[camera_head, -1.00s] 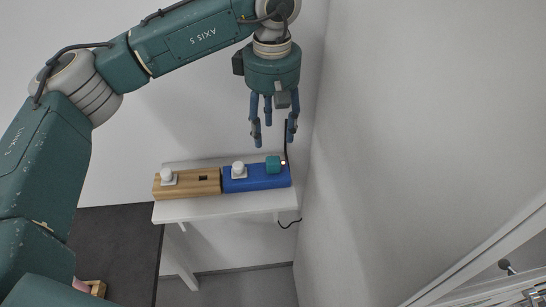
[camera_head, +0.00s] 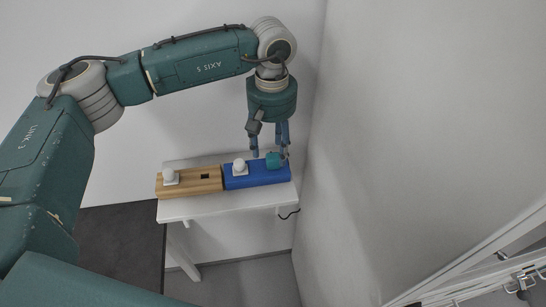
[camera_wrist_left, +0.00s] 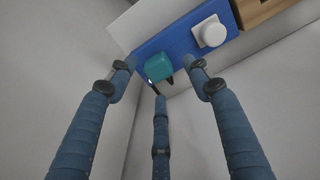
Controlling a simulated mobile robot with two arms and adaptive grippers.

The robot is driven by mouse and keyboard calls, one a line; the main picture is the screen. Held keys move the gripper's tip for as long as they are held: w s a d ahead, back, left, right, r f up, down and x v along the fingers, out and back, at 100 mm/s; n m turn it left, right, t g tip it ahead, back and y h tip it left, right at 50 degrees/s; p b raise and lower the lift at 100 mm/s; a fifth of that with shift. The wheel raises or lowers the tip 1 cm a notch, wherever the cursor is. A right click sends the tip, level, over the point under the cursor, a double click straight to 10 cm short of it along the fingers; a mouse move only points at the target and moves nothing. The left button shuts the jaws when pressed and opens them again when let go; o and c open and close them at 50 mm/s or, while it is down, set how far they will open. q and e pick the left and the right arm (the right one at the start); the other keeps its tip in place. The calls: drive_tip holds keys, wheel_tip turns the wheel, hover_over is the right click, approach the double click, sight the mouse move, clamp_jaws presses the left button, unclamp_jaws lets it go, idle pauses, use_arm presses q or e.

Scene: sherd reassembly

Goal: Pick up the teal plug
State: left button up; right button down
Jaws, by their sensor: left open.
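The teal plug (camera_head: 273,160) sits on the right end of the blue block (camera_head: 256,175), beside a white knob. My left gripper (camera_head: 270,155) points down just above the plug, its fingers spread and empty. In the left wrist view the teal plug (camera_wrist_left: 159,67) lies ahead of the three blue fingers (camera_wrist_left: 160,85), roughly between the two outer ones. A dark prong or cord shows at the plug's near side. Contact between fingers and plug cannot be made out. My right gripper is not in view.
A wooden block (camera_head: 190,181) with a white knob (camera_head: 170,177) and a dark slot stands left of the blue block. Both rest on a small white table (camera_head: 215,207) against the wall. The blue block's white knob (camera_head: 240,167) is close to the fingers. A side wall rises at right.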

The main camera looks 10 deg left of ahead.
sight(273, 156)
use_arm(q)
wheel_tip(273, 156, down, 3)
drive_tip(key=shift+d+f+p, duration=0.15)
drive_tip(key=shift+p, duration=0.6)
drive_tip(key=shift+f, duration=0.2)
drive_tip(key=c, duration=1.2)
drive_tip(key=shift+r, duration=0.1)
